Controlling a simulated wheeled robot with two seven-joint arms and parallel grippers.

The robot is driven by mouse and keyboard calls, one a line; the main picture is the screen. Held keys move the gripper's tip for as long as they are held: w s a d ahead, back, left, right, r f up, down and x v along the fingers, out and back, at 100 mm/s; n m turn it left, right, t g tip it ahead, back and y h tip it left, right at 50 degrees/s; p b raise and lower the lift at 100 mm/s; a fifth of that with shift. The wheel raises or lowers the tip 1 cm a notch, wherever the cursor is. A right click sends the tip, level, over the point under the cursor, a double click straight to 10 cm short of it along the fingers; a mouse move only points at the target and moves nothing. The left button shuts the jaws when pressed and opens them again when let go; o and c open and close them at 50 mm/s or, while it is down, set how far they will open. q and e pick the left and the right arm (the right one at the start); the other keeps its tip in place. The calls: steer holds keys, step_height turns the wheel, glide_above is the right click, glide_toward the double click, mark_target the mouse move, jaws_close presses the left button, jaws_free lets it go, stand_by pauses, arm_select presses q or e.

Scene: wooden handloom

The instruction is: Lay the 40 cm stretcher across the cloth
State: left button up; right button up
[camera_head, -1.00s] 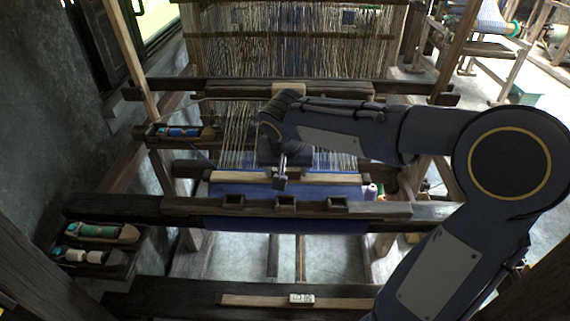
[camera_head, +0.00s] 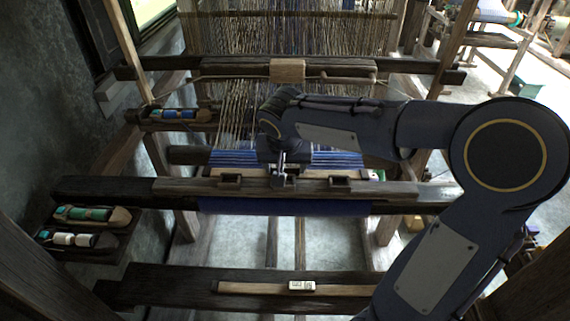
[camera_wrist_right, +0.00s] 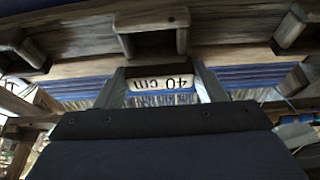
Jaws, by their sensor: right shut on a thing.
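The 40 cm stretcher (camera_head: 318,174) is a pale wooden strip lying left to right just behind the loom's front beam, over the blue cloth. My right gripper (camera_head: 282,179) is shut on its middle. In the right wrist view, the "40 cm" mark on the stretcher (camera_wrist_right: 158,84) shows upside down between the two fingers. The cloth (camera_head: 230,159) shows blue stripes behind the stretcher and hangs plain blue below the beam (camera_head: 285,207). Whether the stretcher touches the cloth cannot be told. My left gripper is not in view.
The front beam (camera_head: 400,189) carries square wooden sockets close to my right gripper. Behind are the warp threads and a crossbar with a pale block (camera_head: 287,70).

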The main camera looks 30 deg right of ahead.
steer(key=shift+f, duration=0.15)
steer(key=shift+f, duration=0.1)
steer(key=o, duration=1.2)
steer(key=shift+c, duration=0.2)
steer(key=v, duration=0.8)
